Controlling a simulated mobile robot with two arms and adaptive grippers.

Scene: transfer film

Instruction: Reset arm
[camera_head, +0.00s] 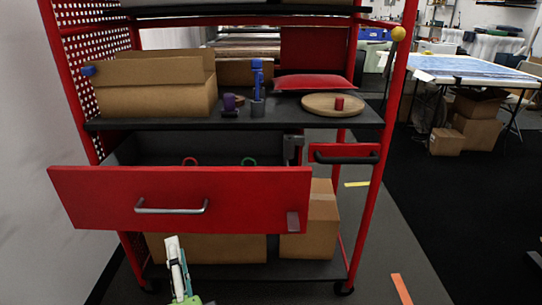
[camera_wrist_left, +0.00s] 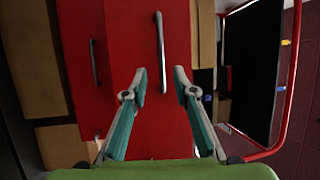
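My left gripper (camera_head: 177,252) is at the bottom of the head view, in front of and below the red drawer (camera_head: 245,190). In the left wrist view my left gripper (camera_wrist_left: 160,72) has its two fingers spread apart, with nothing between the tips. The drawer's metal handle (camera_head: 171,208) is above the gripper in the head view. The handle (camera_wrist_left: 160,45) also shows beyond the fingertips in the left wrist view, and the gripper does not hold it. The drawer is pulled out from the rack. My right gripper is not in either view.
The shelf (camera_head: 200,124) above carries an open cardboard box (camera_head: 155,95), a blue tool (camera_head: 257,78) and a round wooden board (camera_head: 315,105). A smaller red drawer (camera_head: 343,153) is at the right. Boxes (camera_head: 310,235) stand below. Dark floor (camera_head: 455,220) is clear at right.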

